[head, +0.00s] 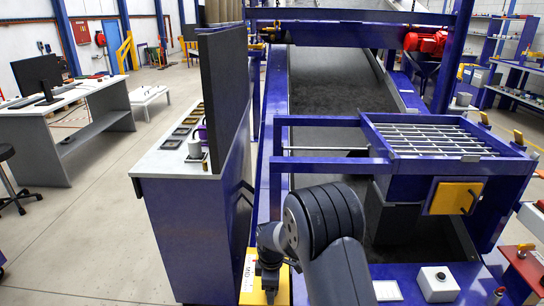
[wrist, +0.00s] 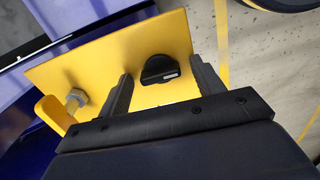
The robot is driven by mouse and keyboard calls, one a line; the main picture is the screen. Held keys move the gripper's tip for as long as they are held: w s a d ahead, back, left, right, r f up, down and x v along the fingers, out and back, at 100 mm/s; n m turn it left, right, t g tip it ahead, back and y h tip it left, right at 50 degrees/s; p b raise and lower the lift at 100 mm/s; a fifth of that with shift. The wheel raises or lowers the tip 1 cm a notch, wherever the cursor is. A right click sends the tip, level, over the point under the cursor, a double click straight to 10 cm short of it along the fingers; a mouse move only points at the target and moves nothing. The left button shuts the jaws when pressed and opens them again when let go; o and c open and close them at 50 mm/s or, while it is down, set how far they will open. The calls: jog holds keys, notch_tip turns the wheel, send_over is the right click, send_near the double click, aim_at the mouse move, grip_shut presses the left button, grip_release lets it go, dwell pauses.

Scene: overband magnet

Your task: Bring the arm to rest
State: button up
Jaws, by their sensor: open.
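My gripper (wrist: 161,70) is open in the wrist view, with one dark finger on each side of a black rotary knob (wrist: 158,70). The knob sits on a yellow plate (wrist: 60,66). The fingers are apart from the knob, and nothing is held. I cannot tell how far the fingertips are from the plate. In the head view, my arm reaches down at the lower middle, and my gripper (head: 269,284) is in front of a yellow panel (head: 249,284) with a white label. The fingers are small and partly hidden there.
A blue-sided bench (head: 188,238) with a tall dark panel (head: 226,95) stands close left of my arm. The blue conveyor frame (head: 276,150) and a grated hopper (head: 440,140) lie ahead and right. A yellow lever (wrist: 55,113) stands beside my gripper. Open floor (head: 85,235) is at left.

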dwell(0.5)
notch_tip(320, 180, up, 11)
jog(key=p, duration=0.2)
notch_tip(320, 180, down, 11)
jog(key=shift+f+b, duration=0.1)
jog(key=shift+b, duration=0.9)
jog(key=m, duration=0.8)
jog(key=shift+m+p, duration=0.3)
jog(key=shift+p, duration=0.1)
jog(key=m, duration=0.4)
jog(key=shift+m+p, duration=0.3)
jog(key=shift+p, duration=0.1)
jog(key=m+p, duration=0.1)
jog(key=m, duration=0.3)
jog(key=shift+r, duration=0.2)
jog(key=shift+r+m, duration=0.3)
jog(key=shift+r, duration=0.85)
